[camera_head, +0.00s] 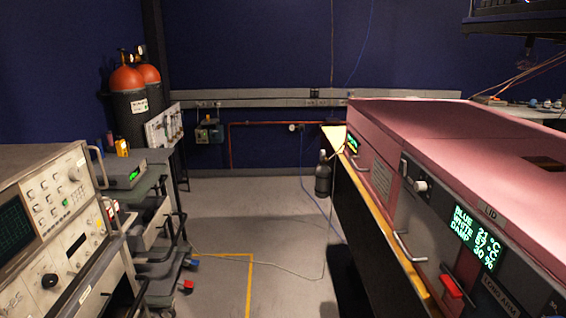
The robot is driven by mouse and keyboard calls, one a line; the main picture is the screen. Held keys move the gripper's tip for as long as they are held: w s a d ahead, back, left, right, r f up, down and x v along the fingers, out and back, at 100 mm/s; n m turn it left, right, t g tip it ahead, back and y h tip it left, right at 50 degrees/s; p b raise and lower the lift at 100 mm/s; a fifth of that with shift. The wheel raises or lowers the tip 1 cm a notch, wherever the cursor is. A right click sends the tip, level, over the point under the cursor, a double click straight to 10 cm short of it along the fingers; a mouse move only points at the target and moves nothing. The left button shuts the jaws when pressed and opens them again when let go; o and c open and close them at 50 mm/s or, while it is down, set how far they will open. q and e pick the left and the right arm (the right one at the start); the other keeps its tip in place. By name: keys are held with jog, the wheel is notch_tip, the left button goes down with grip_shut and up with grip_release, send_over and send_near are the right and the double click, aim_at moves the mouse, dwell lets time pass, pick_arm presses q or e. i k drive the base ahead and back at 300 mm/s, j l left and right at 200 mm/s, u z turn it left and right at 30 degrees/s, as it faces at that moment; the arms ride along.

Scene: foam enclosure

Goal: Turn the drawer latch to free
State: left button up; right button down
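A long pink enclosure (450,130) stands on the right, with a grey front panel. A silver bar handle (401,247) is on a grey drawer-like front (408,212). A pale round knob (421,185) sits above that handle and may be the latch; I cannot tell its setting. A red lever or tab (451,286) projects lower on the front, right of the handle. A green-lit display (476,237) reads BLUE 21, WHITE 67, DAMP 30. Neither of my grippers is in view.
A yellow-topped ledge (375,212) runs along the enclosure's front. Grey instruments (52,225) and a cart (150,243) stand at left. Orange-topped gas cylinders (128,95) are behind. The floor (235,215) between is mostly open, with a thin cable (275,268) across it.

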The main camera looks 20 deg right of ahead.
aim_at(453, 288)
jog(key=k+l+z, duration=0.1)
jog(key=z, duration=1.35)
jog(key=j+z, duration=0.15)
jog(key=j, duration=0.2)
jog(key=k, duration=0.05)
